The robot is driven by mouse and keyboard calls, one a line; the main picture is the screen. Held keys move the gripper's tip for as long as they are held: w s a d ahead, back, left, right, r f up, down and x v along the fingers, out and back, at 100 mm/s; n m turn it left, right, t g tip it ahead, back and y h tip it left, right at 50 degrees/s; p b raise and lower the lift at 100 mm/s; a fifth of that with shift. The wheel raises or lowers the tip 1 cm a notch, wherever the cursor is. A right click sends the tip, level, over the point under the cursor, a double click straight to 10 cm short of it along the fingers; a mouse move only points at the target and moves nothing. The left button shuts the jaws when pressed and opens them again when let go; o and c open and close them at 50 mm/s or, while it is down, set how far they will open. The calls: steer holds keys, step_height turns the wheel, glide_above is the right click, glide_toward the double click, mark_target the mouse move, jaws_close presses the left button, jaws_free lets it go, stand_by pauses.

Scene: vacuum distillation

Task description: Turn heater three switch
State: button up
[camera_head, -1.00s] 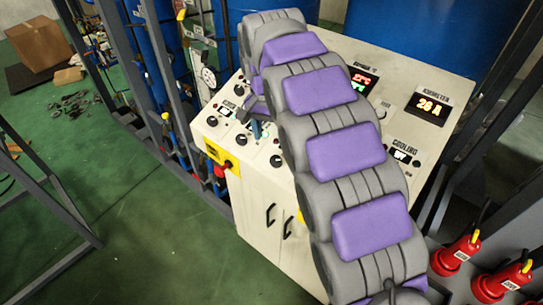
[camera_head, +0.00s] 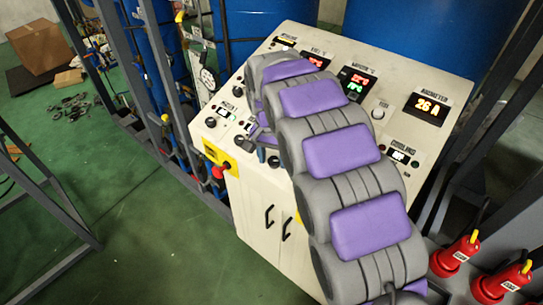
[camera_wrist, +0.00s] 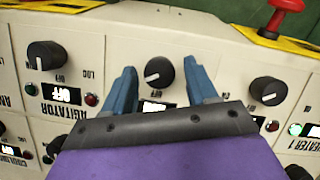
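The cream control panel (camera_head: 310,40) carries a row of black knobs. In the wrist view, my gripper (camera_wrist: 163,80) is open, its two blue fingers on either side of a black knob (camera_wrist: 160,72) with a white pointer line. There are visible gaps between knob and fingers, and I cannot tell the depth. My gripper's dark edge and purple body hide this knob's label, so its name cannot be read. The knob to the left (camera_wrist: 45,55) has an agitator label. A heater 1 label (camera_wrist: 300,145) shows at the right edge. In the head view my arm largely hides the gripper.
Another knob (camera_wrist: 268,90) stands to the right of the fingers. A red emergency button (camera_wrist: 285,15) sticks out above it; it also shows in the head view (camera_head: 219,171). Metal frame posts flank the panel.

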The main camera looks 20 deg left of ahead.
steer(key=shift+d, duration=0.15)
steer(key=shift+c, duration=1.4)
steer(key=c, duration=0.6)
steer(key=shift+a, duration=0.2)
steer(key=shift+c, duration=0.2)
steer(key=n+h+p, duration=0.1)
steer(key=n, duration=0.1)
steer(key=n+h+p, duration=0.1)
steer(key=n+p, duration=0.1)
steer(key=n, duration=0.1)
steer(key=shift+a, duration=0.15)
steer(key=n+p, duration=0.1)
steer(key=n, duration=0.2)
steer(key=n+t+h+p, duration=0.1)
steer(key=n+p, duration=0.1)
steer(key=n, duration=0.1)
steer(key=shift+s+a+f+h, duration=0.1)
steer(key=shift+a+h, duration=0.05)
steer(key=shift+h, duration=0.15)
steer(key=shift+n, duration=0.3)
